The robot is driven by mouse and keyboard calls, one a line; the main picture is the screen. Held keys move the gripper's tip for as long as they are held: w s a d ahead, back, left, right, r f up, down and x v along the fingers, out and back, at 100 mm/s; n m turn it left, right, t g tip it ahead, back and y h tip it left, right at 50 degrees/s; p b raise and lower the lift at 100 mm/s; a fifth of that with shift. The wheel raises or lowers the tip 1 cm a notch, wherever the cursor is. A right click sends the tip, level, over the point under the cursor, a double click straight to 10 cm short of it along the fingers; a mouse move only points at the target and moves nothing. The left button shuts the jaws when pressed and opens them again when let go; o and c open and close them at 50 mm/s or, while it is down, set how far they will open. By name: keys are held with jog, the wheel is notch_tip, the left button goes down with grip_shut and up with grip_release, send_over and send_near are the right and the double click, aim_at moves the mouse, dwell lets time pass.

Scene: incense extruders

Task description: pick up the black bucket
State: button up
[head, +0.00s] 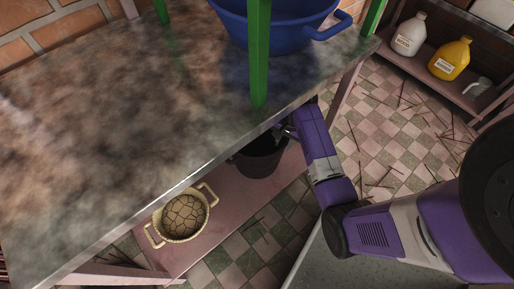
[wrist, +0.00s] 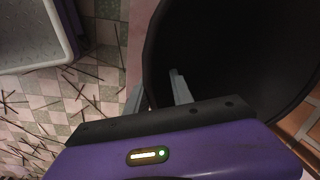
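The black bucket (head: 260,160) stands on the pink lower shelf, under the stone-topped table, partly hidden by the table edge and my arm. In the wrist view the bucket (wrist: 235,50) fills the upper right, its dark inside facing the camera. My gripper (head: 285,131) is at the bucket's upper right rim. In the wrist view my gripper (wrist: 157,85) has its two fingers apart, one outside the rim and one inside the bucket, with the wall between them. A gap shows beside the wall.
A cream two-handled basket (head: 183,216) with a cracked brown top sits on the same shelf (head: 215,232). The table edge (head: 200,176) overhangs the bucket. A blue tub (head: 270,30) and green legs stand on top. White and yellow jugs (head: 450,58) stand on a rack at right.

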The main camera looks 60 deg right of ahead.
notch_tip(320, 180, down, 4)
jog(key=shift+w+f+b, duration=0.1)
jog(key=shift+f+b, duration=0.15)
jog(key=shift+b, duration=1)
jog(key=shift+a+f, duration=0.1)
jog(key=shift+f, duration=0.25)
jog(key=shift+f, duration=0.25)
jog(key=shift+c, duration=0.5)
grip_shut()
